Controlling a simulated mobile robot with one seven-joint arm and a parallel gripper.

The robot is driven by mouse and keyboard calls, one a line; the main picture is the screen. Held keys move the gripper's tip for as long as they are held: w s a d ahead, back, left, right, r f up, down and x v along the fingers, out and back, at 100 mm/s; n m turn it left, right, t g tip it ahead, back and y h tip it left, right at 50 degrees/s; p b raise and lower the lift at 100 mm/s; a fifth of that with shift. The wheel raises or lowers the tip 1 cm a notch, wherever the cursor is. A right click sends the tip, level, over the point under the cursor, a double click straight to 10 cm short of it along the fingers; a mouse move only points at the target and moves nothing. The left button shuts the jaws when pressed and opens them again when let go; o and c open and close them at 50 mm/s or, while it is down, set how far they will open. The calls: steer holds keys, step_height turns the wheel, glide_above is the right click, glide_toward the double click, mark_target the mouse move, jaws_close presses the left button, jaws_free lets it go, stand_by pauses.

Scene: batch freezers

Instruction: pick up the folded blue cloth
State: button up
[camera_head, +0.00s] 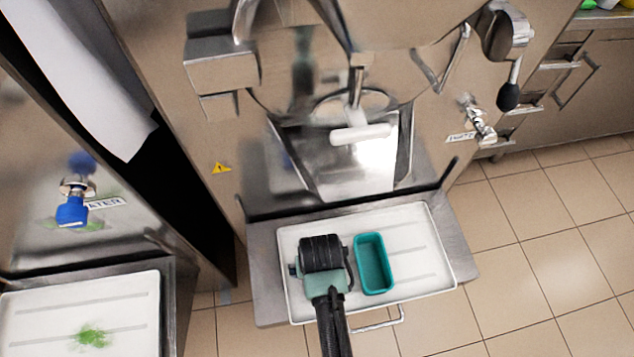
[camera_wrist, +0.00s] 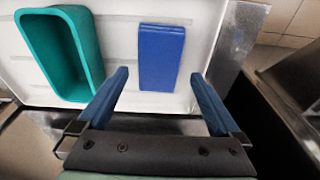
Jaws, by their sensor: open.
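The folded blue cloth (camera_wrist: 161,57) shows in the wrist view as a flat blue rectangle on the white tray (camera_wrist: 118,42). In the head view my arm's end covers the cloth and it cannot be seen. My gripper (camera_wrist: 160,88) is open, its two blue fingers apart with nothing between them. The cloth lies ahead of the gap between the fingertips, with no contact visible. In the head view my gripper (camera_head: 323,262) is over the left part of the tray (camera_head: 420,240), left of the teal container.
A teal open container (camera_head: 374,264) stands on the tray beside my gripper; it also shows in the wrist view (camera_wrist: 60,50). The freezer's steel chute (camera_head: 350,160) is behind the tray. Another white tray (camera_head: 40,310) is at left. Tiled floor (camera_head: 540,250) lies at right.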

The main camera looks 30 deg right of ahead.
steer(key=f, duration=0.1)
steer(key=f+b, duration=0.1)
steer(key=f, duration=0.2)
steer(key=shift+w+d+f, duration=0.2)
steer(key=shift+w+f, duration=0.2)
steer(key=c, duration=1.1)
step_height(320, 180, up, 10)
steer(key=shift+r+p, duration=0.1)
steer(key=shift+p, duration=1.05)
steer(key=shift+c, duration=0.2)
